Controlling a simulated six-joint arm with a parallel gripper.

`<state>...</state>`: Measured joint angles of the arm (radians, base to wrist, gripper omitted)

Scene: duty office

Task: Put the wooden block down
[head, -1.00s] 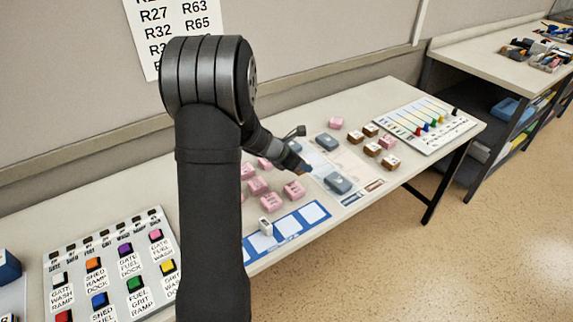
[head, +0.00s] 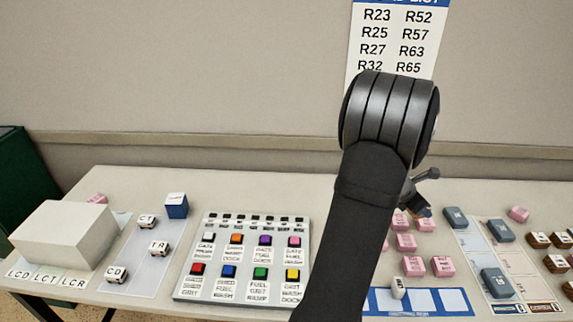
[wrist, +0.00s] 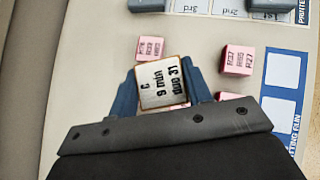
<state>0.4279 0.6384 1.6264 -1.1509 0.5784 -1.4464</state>
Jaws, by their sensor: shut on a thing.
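The wooden block (wrist: 162,82) shows in the wrist view with a white lettered face, "C 9 min dup 31", and thin wooden edges. My gripper (wrist: 164,90) is shut on it, a blue finger on each side. In the head view my gripper (head: 420,211) is mostly hidden behind my own arm, at the back of the pink blocks (head: 405,242). The held block barely shows there. I cannot tell its height above the table. Several brown blocks (head: 538,240) with white tops stand at the far right.
Pink blocks sit close around my gripper; one (wrist: 236,60) is to its right in the wrist view. Grey-blue blocks (head: 497,282) stand on a printed mat. A button panel (head: 245,289) lies left.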

